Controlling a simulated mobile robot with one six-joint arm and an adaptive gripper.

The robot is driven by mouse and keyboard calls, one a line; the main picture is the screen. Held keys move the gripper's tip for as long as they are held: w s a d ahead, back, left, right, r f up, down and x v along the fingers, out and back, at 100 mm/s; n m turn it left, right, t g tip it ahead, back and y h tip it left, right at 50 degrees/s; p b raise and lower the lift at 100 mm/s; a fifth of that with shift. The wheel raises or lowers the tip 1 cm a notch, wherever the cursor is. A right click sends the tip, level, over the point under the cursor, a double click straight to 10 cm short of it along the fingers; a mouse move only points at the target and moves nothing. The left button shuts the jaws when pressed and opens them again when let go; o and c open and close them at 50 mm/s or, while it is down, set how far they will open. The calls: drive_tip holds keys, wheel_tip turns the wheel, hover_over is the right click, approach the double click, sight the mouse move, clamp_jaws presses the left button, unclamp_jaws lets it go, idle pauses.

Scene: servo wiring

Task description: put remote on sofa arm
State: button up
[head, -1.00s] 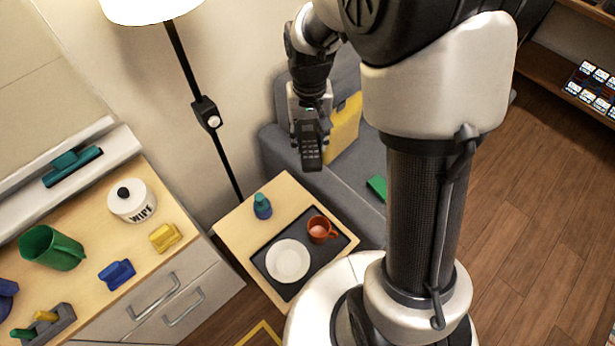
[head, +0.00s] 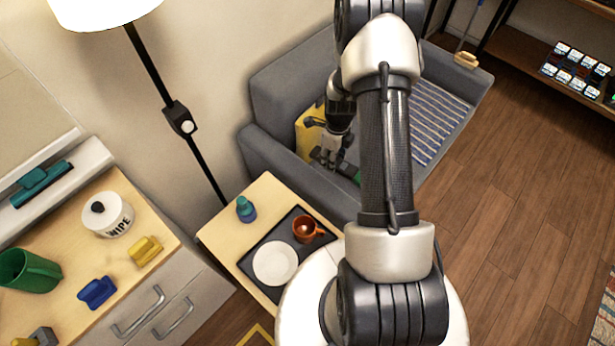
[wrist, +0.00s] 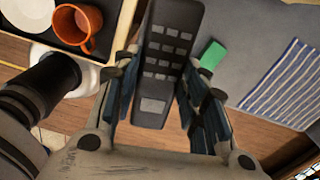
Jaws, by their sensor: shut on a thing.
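The dark remote (wrist: 168,60), with rows of grey buttons, is held between the fingers of my gripper (wrist: 160,95) in the wrist view. In the head view my gripper (head: 328,156) is over the left part of the grey sofa (head: 300,70), close to its left arm (head: 285,168). The remote is hard to make out from the dark fingers there. I cannot tell the remote's height above the sofa.
A yellow cushion (head: 308,128), a green block (wrist: 213,55) and a striped cloth (head: 440,120) are on the sofa. The side table (head: 215,232) bears a tray with a plate (head: 275,263) and orange mug (head: 306,229), plus a blue-green bottle (head: 246,209). A floor lamp (head: 180,118) stands behind.

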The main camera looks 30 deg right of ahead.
sight(331, 195)
drive_tip(key=shift+s+d+f+m, duration=0.25)
drive_tip(key=shift+d+f+m, duration=0.2)
drive_tip(key=shift+f+m, duration=0.3)
wheel_tip(331, 195, down, 20)
drive_tip(key=b, duration=0.6)
drive_tip(key=shift+r, duration=0.15)
drive_tip(key=shift+f, duration=0.25)
drive_tip(key=o, duration=1.1)
drive_tip(key=shift+r, duration=0.15)
